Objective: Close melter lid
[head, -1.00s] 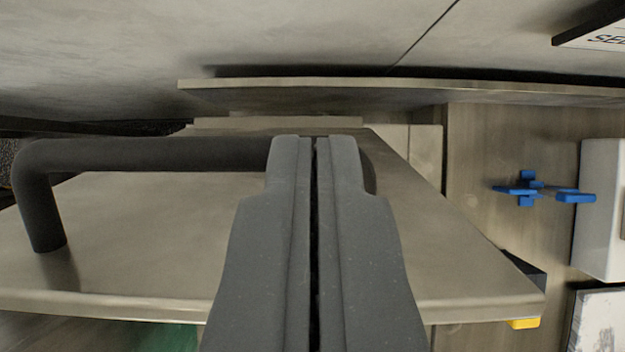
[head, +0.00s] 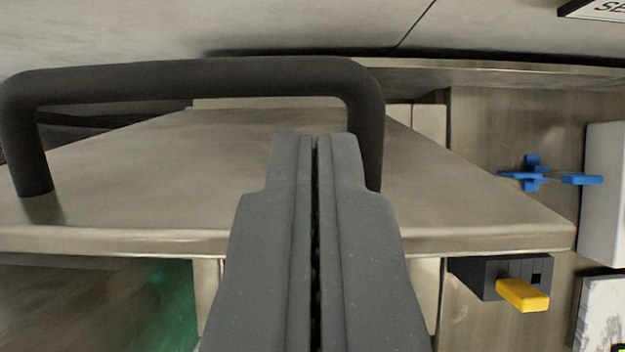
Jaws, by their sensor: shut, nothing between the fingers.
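The melter lid (head: 480,215) is a flat metal plate with a dark bar handle (head: 190,80) standing on it. The lid's front edge crosses the middle of the head view, and a dark gap and green-tinted area show below it at left. My gripper (head: 315,140) is shut and empty. Its fingertips overlap the lid in the picture, just left of the handle's right leg. I cannot tell whether they touch the lid or the handle. The fingers hide part of the lid and its front edge.
A dark block with a yellow lever (head: 523,295) sits below the lid's right corner. Blue valve-like handles (head: 535,174) and a white box (head: 606,190) are at the right. A metal wall (head: 250,25) is behind the lid, with a sign (head: 597,8) at top right.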

